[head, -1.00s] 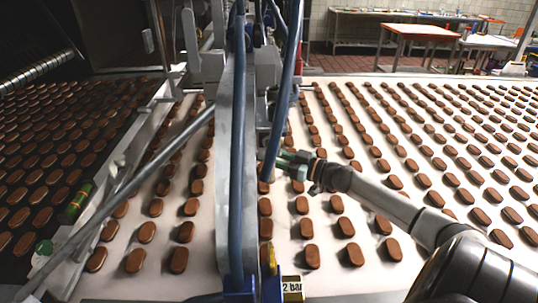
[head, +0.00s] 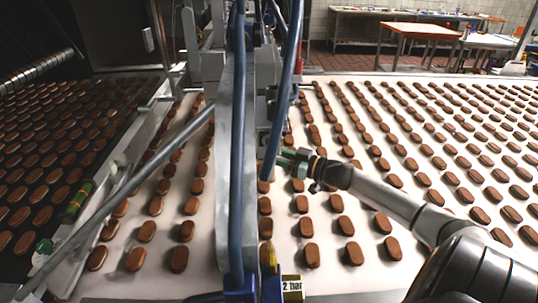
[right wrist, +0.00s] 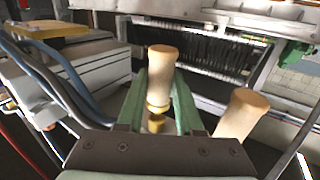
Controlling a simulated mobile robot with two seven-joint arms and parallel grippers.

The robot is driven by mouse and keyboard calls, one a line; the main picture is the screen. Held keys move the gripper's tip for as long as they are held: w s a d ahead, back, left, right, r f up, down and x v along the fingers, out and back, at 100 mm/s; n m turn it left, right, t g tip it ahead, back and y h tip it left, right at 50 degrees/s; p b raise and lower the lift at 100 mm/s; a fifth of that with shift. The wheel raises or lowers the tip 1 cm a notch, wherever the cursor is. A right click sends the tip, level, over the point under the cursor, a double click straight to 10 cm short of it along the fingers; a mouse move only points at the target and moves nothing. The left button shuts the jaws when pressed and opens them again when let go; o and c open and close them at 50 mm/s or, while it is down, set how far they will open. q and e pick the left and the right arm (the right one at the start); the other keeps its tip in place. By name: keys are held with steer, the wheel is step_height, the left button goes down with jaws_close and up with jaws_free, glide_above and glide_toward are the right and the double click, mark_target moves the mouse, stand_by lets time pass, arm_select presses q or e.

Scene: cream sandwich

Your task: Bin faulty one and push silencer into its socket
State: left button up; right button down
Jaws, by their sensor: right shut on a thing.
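My right gripper (right wrist: 160,100) has green fingers and is shut on a tan, rounded silencer (right wrist: 163,62) in the right wrist view. Brass-coloured parts (right wrist: 157,104) show below it between the fingers; whether it is seated in a socket I cannot tell. A second tan silencer (right wrist: 241,112) stands to the right, partly hidden by the gripper body; which one is faulty I cannot tell. In the head view my right gripper (head: 283,159) is beside a blue hose on the machine, and the held silencer is not clear there. My left gripper is not in view.
A grey upright post with blue hoses (head: 236,150) stands mid-view above the white conveyor (head: 330,270) with rows of brown biscuits. A "2 bar" label (head: 292,287) is at the front. Blue hoses (right wrist: 55,75) run left of the gripper in the wrist view.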

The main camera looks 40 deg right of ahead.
steer(key=shift+r, duration=1.2)
steer(key=shift+c, duration=2.4)
jaws_free()
steer(key=shift+f, duration=0.1)
steer(key=shift+s+d+f, duration=0.1)
steer(key=shift+s+d, duration=0.05)
steer(key=shift+s, duration=0.25)
steer(key=v, duration=1.1)
steer(key=shift+s, duration=0.3)
